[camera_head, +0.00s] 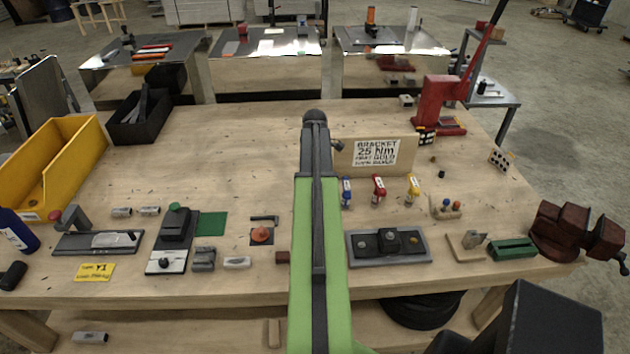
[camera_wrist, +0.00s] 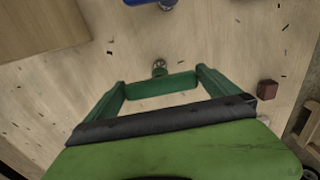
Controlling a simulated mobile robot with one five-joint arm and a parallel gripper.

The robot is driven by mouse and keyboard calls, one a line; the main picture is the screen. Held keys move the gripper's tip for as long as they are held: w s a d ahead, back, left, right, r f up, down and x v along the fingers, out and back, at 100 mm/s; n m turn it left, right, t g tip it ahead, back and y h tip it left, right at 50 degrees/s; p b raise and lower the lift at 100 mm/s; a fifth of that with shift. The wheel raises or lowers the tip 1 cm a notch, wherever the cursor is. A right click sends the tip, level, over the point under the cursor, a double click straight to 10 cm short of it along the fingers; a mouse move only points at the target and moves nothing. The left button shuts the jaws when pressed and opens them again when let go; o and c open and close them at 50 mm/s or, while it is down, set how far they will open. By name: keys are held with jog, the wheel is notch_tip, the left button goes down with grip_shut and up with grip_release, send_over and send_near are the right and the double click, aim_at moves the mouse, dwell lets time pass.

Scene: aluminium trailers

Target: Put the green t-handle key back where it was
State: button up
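In the wrist view my gripper (camera_wrist: 161,84) has its two dark green fingers either side of a green bar, which looks like the handle of the green t-handle key (camera_wrist: 165,86). The bar lies crosswise and reaches from one finger to the other. A small round metallic part (camera_wrist: 159,68) shows just beyond the bar; I cannot tell whether it is the key's shaft or something on the table. In the head view my own arm hides the gripper and the key. Blue (camera_head: 346,192), red (camera_head: 379,190) and yellow (camera_head: 413,189) handled tools stand in a row right of my arm.
A cardboard sign (camera_head: 377,153) stands behind the row. A grey tray (camera_head: 390,246) lies in front of it. A small brown block (camera_head: 283,257) is near my arm; it also shows in the wrist view (camera_wrist: 267,89).

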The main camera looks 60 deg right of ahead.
notch_tip(320, 180, up, 12)
jog(key=p, duration=1.2)
jog(key=shift+r, duration=0.15)
jog(key=w+a+m, duration=0.1)
jog(key=w+a, duration=0.7)
jog(key=a, duration=0.4)
jog(key=w+a+m, duration=0.1)
jog(key=w+a, duration=0.6)
jog(key=a, duration=0.6)
jog(key=a+m, duration=0.5)
jog(key=a, duration=2.8)
jog(key=shift+w, duration=0.45)
